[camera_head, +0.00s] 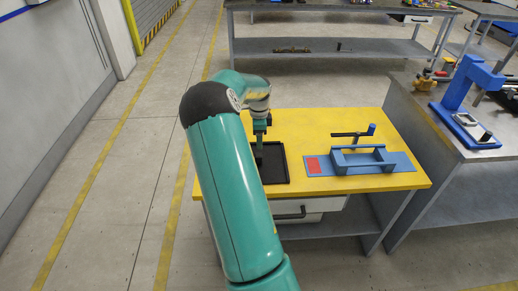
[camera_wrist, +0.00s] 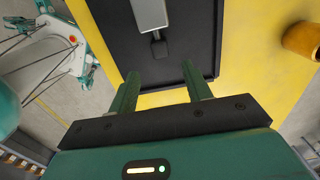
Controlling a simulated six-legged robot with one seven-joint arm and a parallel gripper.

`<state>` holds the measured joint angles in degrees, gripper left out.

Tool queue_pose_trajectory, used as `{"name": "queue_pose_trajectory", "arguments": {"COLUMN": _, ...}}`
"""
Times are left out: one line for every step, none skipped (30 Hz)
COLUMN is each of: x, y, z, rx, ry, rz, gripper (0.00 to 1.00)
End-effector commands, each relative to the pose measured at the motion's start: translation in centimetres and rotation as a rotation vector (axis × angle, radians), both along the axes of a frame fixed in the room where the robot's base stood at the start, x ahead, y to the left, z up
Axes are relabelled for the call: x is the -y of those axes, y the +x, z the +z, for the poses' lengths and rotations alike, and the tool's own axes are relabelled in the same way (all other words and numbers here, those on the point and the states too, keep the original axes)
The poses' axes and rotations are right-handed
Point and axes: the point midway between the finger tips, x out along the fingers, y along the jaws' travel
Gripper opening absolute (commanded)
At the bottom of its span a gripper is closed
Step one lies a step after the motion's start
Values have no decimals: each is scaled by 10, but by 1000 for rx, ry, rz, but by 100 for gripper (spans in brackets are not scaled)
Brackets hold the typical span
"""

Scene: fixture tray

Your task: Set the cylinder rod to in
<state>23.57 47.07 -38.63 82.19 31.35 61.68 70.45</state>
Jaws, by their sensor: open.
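In the wrist view, a light grey block (camera_wrist: 149,14) lies over the black tray (camera_wrist: 110,35), cut off by the top edge. A short narrow rod (camera_wrist: 156,35) sticks out of its lower end, with a wider dark end piece (camera_wrist: 159,48). This looks like the cylinder with its rod out. My gripper (camera_wrist: 160,72) is open and empty, its two fingers apart just below the dark end piece and not touching it. In the head view my gripper (camera_head: 259,141) hangs over the left part of the black tray (camera_head: 272,182); my arm hides much there.
The yellow table (camera_head: 350,116) also carries a blue fixture (camera_head: 375,158) with a red square and a dark handle, right of the tray. A brown round part (camera_wrist: 302,40) shows at the right of the wrist view. A grey bench (camera_head: 437,141) stands to the right.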

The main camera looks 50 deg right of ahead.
Motion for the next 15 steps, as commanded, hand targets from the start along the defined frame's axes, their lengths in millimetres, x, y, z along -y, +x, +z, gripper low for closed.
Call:
{"name": "queue_pose_trajectory", "arguments": {"x": 0, "y": 1, "z": 11, "rx": 2, "ry": -2, "rz": 1, "gripper": 49}}
{"name": "queue_pose_trajectory", "arguments": {"x": 0, "y": 0, "z": 17, "rx": 3, "ry": -3, "rz": 1, "gripper": 49}}
{"name": "queue_pose_trajectory", "arguments": {"x": 0, "y": 1, "z": 24, "rx": 2, "ry": -2, "rz": 2, "gripper": 49}}
{"name": "queue_pose_trajectory", "arguments": {"x": 0, "y": 1, "z": 28, "rx": 1, "ry": -2, "rz": 2, "gripper": 49}}
{"name": "queue_pose_trajectory", "arguments": {"x": 0, "y": 1, "z": 31, "rx": 2, "ry": -2, "rz": 2, "gripper": 49}}
{"name": "queue_pose_trajectory", "arguments": {"x": 0, "y": 1, "z": 35, "rx": 1, "ry": -2, "rz": 2, "gripper": 49}}
{"name": "queue_pose_trajectory", "arguments": {"x": 0, "y": 1, "z": 38, "rx": 1, "ry": -1, "rz": 2, "gripper": 49}}
{"name": "queue_pose_trajectory", "arguments": {"x": 0, "y": 0, "z": 40, "rx": 1, "ry": -1, "rz": 1, "gripper": 49}}
{"name": "queue_pose_trajectory", "arguments": {"x": 0, "y": 0, "z": 42, "rx": 0, "ry": 0, "rz": 1, "gripper": 49}}
{"name": "queue_pose_trajectory", "arguments": {"x": 0, "y": 0, "z": 43, "rx": 0, "ry": 0, "rz": 1, "gripper": 49}}
{"name": "queue_pose_trajectory", "arguments": {"x": 0, "y": 0, "z": 43, "rx": -1, "ry": -1, "rz": 1, "gripper": 49}}
{"name": "queue_pose_trajectory", "arguments": {"x": 0, "y": 0, "z": 44, "rx": -1, "ry": -1, "rz": 1, "gripper": 49}}
{"name": "queue_pose_trajectory", "arguments": {"x": 0, "y": 0, "z": 44, "rx": -1, "ry": -1, "rz": 1, "gripper": 49}}
{"name": "queue_pose_trajectory", "arguments": {"x": 0, "y": 0, "z": 44, "rx": -1, "ry": -1, "rz": 1, "gripper": 49}}
{"name": "queue_pose_trajectory", "arguments": {"x": 0, "y": 0, "z": 44, "rx": -1, "ry": -1, "rz": 1, "gripper": 49}}
